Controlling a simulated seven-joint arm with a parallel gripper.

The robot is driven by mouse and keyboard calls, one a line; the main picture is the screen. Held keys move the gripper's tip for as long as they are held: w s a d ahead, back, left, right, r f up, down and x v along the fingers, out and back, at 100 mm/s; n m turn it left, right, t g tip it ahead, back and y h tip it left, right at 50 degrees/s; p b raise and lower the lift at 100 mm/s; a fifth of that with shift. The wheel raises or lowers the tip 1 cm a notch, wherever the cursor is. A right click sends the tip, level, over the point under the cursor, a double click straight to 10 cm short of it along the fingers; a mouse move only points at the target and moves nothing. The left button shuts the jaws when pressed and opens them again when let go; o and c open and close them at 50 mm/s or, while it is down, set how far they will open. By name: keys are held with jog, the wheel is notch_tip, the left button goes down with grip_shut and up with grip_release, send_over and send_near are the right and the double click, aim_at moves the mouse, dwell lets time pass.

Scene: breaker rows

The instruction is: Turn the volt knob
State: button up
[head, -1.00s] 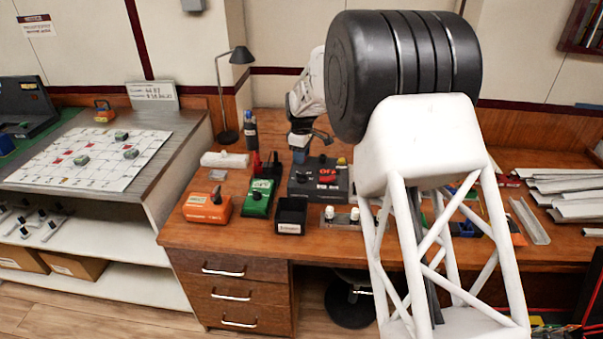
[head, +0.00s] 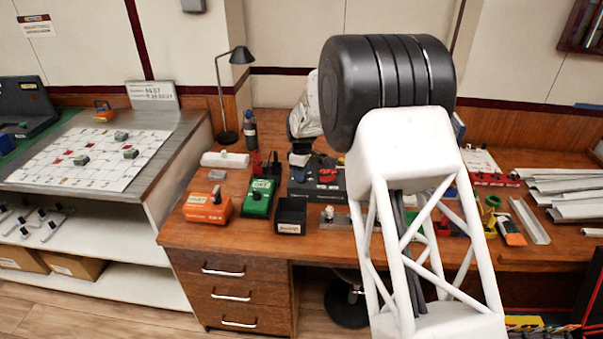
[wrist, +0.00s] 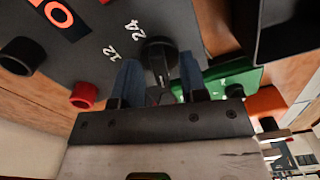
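The knob (wrist: 158,52), taken as the volt knob, is round and black with a raised bar grip. It sits on a dark grey box (wrist: 120,15) beside the white marks 12 and 24. My gripper (wrist: 159,68) has its two blue fingers on either side of the knob's bar, with a gap showing between them. Whether a finger touches the knob is not clear.
A red post (wrist: 85,95) and a black post (wrist: 22,55) stick up from the box. A green device (head: 259,198), an orange device (head: 208,206) and an open black bin (head: 291,215) stand nearby on the desk. My arm hides part of the desk's right side.

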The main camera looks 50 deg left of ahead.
jog(key=shift+f, duration=0.1)
jog(key=shift+c, duration=0.4)
grip_shut()
jog(key=shift+m, duration=0.4)
jog(key=m, duration=1.9)
